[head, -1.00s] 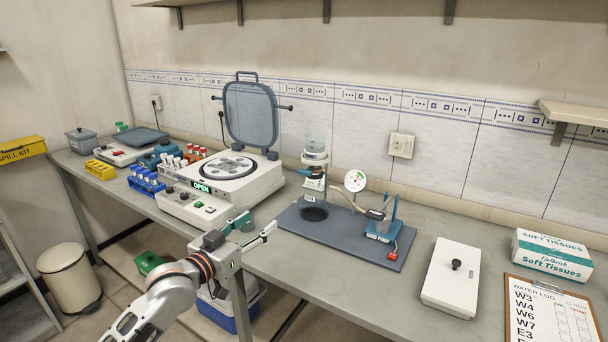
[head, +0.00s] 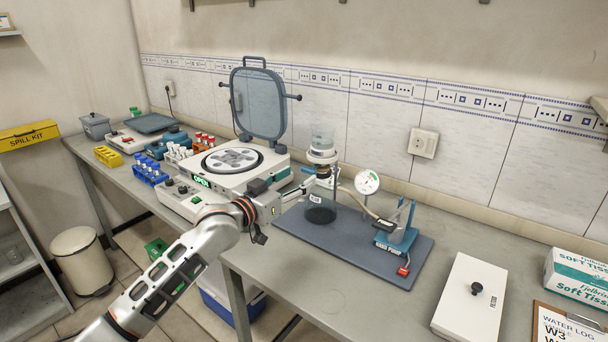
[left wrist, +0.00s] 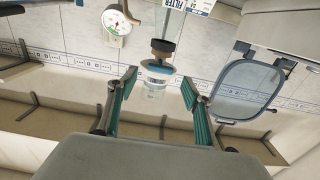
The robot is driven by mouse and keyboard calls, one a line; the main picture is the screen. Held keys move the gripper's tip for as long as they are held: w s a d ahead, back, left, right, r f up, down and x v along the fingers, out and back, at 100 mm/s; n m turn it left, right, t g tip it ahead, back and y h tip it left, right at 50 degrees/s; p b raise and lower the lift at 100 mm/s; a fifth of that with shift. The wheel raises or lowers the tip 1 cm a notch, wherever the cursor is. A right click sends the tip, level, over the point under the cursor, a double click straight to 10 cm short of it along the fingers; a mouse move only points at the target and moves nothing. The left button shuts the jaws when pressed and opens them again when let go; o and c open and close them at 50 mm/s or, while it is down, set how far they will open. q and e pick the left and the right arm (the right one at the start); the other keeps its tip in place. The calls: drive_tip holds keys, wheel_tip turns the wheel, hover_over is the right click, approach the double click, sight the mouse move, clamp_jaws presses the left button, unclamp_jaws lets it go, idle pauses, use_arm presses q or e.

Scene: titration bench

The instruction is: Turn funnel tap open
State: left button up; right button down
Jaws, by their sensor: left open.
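The filter funnel (head: 322,155) is a clear cup with a pale collar, upright on a flask (head: 320,208) with dark contents. In the left wrist view, which is upside down, the funnel (left wrist: 155,88) shows between my fingertips, with a dark stopper (left wrist: 163,46) near its collar. My left gripper (head: 302,186) is open and empty, just left of the funnel's neck, with its fingers pointing at it. In the left wrist view the fingers (left wrist: 158,80) stand apart. My right gripper is not in view.
A pressure gauge (head: 367,182), hose and blue pump (head: 397,236) stand right of the flask on a dark mat (head: 345,253). A centrifuge with raised lid (head: 258,100) stands to the left. A white box (head: 470,298) lies to the right. Bare bench lies in front of the mat.

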sight(307, 171)
use_arm(q)
drive_tip(key=x, duration=0.3)
drive_tip(key=shift+w+d, duration=0.15)
drive_tip(key=shift+w, duration=0.1)
drive_tip(key=c, duration=1.1)
